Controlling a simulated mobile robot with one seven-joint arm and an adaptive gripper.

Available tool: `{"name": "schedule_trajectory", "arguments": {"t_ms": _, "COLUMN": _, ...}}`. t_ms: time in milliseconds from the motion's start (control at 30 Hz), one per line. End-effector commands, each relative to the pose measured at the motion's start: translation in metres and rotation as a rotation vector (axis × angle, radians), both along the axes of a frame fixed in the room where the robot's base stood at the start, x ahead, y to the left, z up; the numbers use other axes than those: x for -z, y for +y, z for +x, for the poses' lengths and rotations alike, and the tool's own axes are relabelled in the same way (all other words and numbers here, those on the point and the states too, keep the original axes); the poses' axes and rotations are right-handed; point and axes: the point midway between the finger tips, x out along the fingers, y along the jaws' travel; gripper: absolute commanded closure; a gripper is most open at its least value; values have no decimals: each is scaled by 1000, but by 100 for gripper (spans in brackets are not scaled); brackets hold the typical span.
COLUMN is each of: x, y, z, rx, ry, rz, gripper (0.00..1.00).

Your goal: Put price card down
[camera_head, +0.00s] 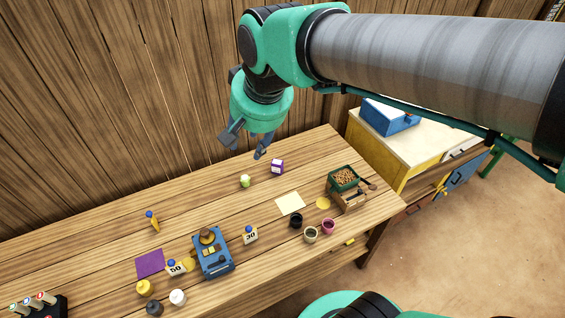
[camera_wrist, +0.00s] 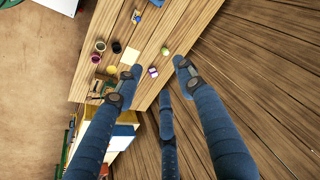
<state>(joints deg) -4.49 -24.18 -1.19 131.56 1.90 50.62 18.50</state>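One price card (camera_head: 250,236) reading 30 with a blue knob stands right of the blue scale. Another price card (camera_head: 176,268) reading 50, also with a blue knob, stands left of the scale. A third, yellowish card (camera_head: 154,222) with a blue knob stands alone further back at the left, seen nearly edge-on. My gripper (camera_head: 245,147) is above the back of the table, its fingers spread and nothing between them. In the wrist view its fingers (camera_wrist: 155,75) are apart and empty.
A blue scale (camera_head: 213,262) stands on the wooden table (camera_head: 200,205). A tray of nuts (camera_head: 344,178), several small pots and a pale yellow sheet (camera_head: 290,203) are at right. A purple mat (camera_head: 150,263) lies left.

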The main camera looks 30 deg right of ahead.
Motion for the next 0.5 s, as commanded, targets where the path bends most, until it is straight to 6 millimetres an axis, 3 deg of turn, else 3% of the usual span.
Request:
{"name": "schedule_trajectory", "arguments": {"t_ms": 300, "x": 8, "y": -26, "z": -75, "rx": -128, "ry": -61, "rz": -93, "gripper": 61}}
{"name": "schedule_trajectory", "arguments": {"t_ms": 500, "x": 18, "y": -36, "z": -107, "rx": -190, "ry": -86, "rz": -144, "gripper": 61}}
